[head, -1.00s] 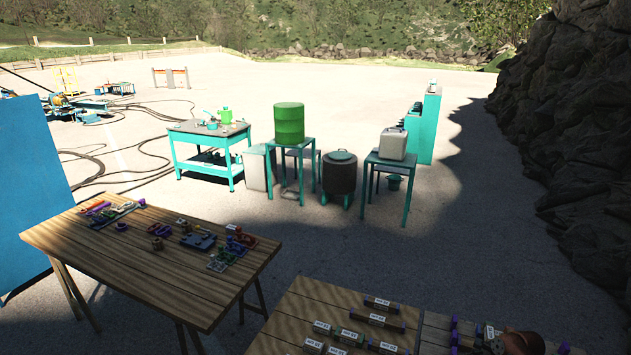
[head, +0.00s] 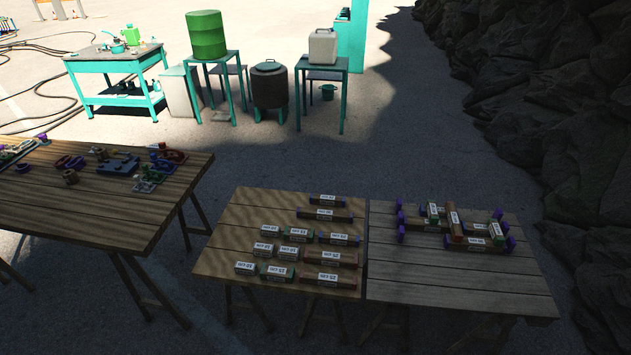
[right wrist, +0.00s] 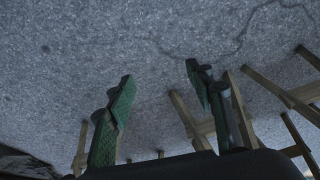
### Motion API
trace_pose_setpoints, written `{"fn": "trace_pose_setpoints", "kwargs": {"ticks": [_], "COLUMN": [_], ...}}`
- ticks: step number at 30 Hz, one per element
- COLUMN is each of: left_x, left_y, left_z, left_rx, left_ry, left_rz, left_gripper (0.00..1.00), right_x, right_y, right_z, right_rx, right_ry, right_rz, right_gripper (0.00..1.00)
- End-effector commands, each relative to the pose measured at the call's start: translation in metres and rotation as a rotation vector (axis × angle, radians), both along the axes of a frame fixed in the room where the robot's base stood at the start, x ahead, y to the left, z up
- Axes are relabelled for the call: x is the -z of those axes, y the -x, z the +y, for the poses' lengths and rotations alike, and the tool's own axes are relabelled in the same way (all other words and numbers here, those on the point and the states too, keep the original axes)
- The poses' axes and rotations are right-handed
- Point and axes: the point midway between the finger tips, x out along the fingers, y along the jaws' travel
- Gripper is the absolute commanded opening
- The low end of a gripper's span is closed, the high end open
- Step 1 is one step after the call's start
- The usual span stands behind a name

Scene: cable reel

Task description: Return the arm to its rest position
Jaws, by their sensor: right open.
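My right gripper (right wrist: 160,105) shows in the right wrist view. Its two green-padded fingers stand wide apart with nothing between them. Behind the fingers are grey ground and wooden trestle legs (right wrist: 188,118). Neither gripper shows in the head view now, and my left gripper is in no view.
A wooden table (head: 225,215) holds several labelled blocks (head: 280,250). Another table (head: 470,285) beside it on the right holds a stack of labelled blocks with purple ends (head: 455,225). A table with coloured parts (head: 130,205) stands left. Rocks (head: 540,110) rise at right.

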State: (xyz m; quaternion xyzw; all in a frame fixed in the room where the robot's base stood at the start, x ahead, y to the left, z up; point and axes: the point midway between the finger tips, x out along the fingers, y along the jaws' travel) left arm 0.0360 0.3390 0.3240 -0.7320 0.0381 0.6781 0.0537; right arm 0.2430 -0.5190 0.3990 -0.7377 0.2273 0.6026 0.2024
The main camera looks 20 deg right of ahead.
Motion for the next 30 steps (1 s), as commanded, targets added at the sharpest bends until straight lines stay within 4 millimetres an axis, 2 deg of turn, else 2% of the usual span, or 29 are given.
{"fn": "trace_pose_setpoints", "kwargs": {"ticks": [1,6,9,12,16,30], "left_x": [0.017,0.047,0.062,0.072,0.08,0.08], "left_y": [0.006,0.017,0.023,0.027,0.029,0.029], "left_z": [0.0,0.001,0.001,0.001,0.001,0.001], "left_rx": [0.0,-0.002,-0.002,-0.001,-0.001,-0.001], "left_ry": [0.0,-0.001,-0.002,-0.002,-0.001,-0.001], "left_rz": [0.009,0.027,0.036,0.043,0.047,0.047], "left_gripper": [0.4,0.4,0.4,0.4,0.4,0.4], "right_x": [0.033,0.097,0.125,0.143,0.153,0.153], "right_y": [0.032,0.119,0.166,0.2,0.227,0.227], "right_z": [0.019,0.078,0.114,0.145,0.17,0.17], "right_rx": [-0.064,-0.335,-0.485,-0.607,-0.707,-0.707], "right_ry": [0.005,0.028,0.026,0.018,0.01,0.01], "right_rz": [0.032,0.105,0.139,0.159,0.171,0.171], "right_gripper": [0.49,0.49,0.49,0.49,0.49,0.49]}}
